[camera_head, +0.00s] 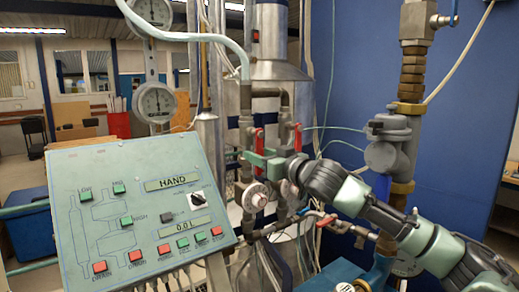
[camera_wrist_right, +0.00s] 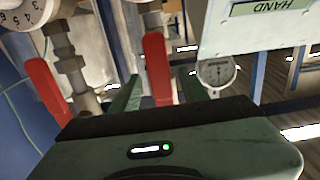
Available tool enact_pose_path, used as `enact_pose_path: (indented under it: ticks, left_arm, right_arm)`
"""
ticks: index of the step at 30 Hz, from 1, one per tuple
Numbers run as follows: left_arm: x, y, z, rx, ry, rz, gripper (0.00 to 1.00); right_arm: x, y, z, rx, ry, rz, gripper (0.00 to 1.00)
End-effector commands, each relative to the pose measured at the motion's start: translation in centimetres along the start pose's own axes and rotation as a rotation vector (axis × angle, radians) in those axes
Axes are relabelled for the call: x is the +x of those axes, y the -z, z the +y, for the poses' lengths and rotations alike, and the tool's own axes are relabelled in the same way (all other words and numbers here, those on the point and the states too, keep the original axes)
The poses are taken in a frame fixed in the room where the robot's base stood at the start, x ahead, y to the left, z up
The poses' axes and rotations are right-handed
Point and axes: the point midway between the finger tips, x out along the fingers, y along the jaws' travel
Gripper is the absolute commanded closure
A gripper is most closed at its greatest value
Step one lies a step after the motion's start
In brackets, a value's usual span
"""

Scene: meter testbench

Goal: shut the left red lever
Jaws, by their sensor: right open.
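The left red lever (camera_head: 259,140) stands upright on its vertical pipe, right of the control panel in the head view. In the wrist view this lever (camera_wrist_right: 157,68) shows between my two green fingers. My right gripper (camera_head: 264,158) is open at the lever's lower part, with one finger on each side of it. In the wrist view the right gripper (camera_wrist_right: 157,92) shows a gap between each finger and the lever; contact cannot be told. The right red lever (camera_head: 296,137) stands upright on the neighbouring pipe and lies outside the fingers in the wrist view (camera_wrist_right: 45,88). My left gripper is not in view.
The sloped control panel (camera_head: 130,205) with HAND display stands close on the left. Round gauges (camera_head: 155,102) are behind it. A round dial (camera_head: 255,197) sits below the gripper. Another red handle (camera_head: 326,220) is lower right. Pipes and thin hoses crowd the area.

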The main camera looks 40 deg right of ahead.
Motion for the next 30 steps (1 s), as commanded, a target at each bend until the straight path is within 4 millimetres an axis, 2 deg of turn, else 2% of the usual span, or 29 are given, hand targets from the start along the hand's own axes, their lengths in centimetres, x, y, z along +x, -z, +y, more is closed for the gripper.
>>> enact_pose_path:
  ticks: [13,14,18,19,30]
  left_arm:
    - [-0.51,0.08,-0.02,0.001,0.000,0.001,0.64]
    - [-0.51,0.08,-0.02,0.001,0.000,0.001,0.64]
    - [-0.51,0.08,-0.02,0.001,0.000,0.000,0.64]
    - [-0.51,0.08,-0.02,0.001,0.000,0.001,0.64]
    - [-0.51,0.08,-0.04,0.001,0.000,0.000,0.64]
  right_arm:
    - [0.45,-0.08,-0.10,-0.001,0.002,-0.001,0.55]
    - [0.45,-0.08,-0.10,-0.001,0.002,-0.001,0.58]
    - [0.44,-0.07,-0.10,-0.001,0.002,-0.001,0.97]
    - [0.44,-0.07,-0.10,-0.001,0.002,-0.001,1.00]
    - [0.44,-0.05,-0.10,-0.001,0.001,-0.001,1.00]
